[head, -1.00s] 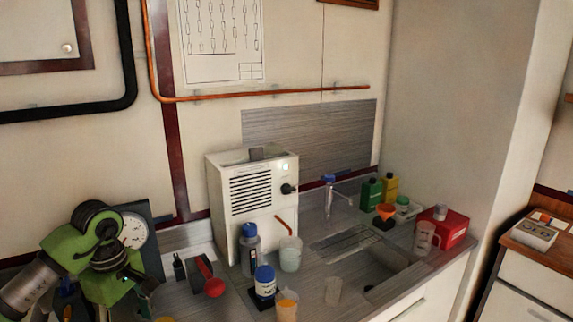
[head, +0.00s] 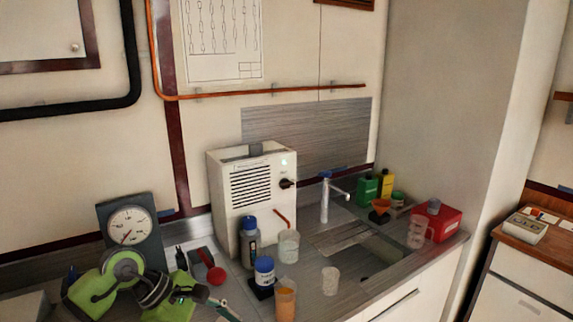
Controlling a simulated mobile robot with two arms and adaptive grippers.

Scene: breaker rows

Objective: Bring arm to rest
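My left arm (head: 125,280), green and grey, is low at the left of the head view, in front of the round dial gauge. Its wrist end (head: 180,292) is by the front of the counter, left of the red-ended tool (head: 216,276). My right arm and gripper are not in view. The white machine (head: 240,190) with a vent grille and a dark knob (head: 287,183) stands behind, apart from the arm.
The dial gauge (head: 127,226) stands close behind my arm. A grey bottle (head: 249,240), a blue-lidded jar (head: 264,272), beakers (head: 288,248) and an orange-filled cup (head: 286,300) crowd the counter to the right. The sink (head: 375,255) and tap (head: 325,198) lie beyond.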

